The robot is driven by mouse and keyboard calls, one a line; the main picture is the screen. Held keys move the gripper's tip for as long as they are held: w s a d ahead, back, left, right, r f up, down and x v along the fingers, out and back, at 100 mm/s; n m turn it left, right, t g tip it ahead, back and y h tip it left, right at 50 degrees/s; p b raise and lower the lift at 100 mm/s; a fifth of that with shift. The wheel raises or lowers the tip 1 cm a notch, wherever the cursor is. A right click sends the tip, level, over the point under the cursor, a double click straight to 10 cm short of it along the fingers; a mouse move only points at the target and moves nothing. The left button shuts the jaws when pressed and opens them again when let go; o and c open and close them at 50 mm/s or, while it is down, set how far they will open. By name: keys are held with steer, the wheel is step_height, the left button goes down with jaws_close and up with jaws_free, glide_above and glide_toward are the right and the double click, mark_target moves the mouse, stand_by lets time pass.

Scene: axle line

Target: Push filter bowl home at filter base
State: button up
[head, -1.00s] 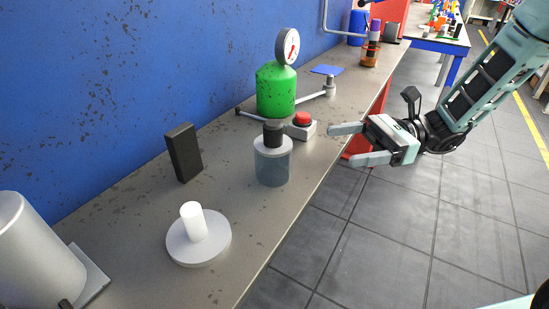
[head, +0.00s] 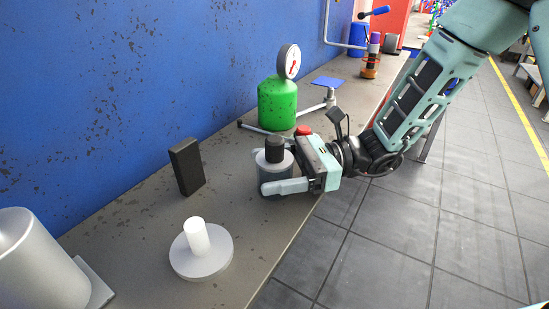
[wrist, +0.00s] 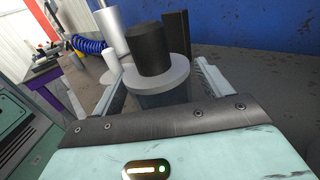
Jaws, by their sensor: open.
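The clear grey cylinder with a light grey collar and black top, which looks like the filter bowl (head: 274,158), stands upright near the bench's front edge. It also shows in the wrist view (wrist: 160,72). A pale round disc with a white upright post, perhaps the filter base (head: 201,262), sits apart from it, nearer the camera. My gripper (head: 268,170) is open, with one finger on each side of the cylinder; it also shows in the wrist view (wrist: 157,80). Whether the fingers touch it cannot be told. The far finger is mostly hidden in the head view.
A black block (head: 187,166) stands behind, near the blue wall. A green tank with a gauge (head: 277,103) and a red button (head: 303,130) are just beyond my gripper. A large grey cylinder (head: 38,262) is at lower left. The floor right of the bench is clear.

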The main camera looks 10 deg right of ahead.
steer(key=shift+a, duration=0.75)
steer(key=c, duration=1.1)
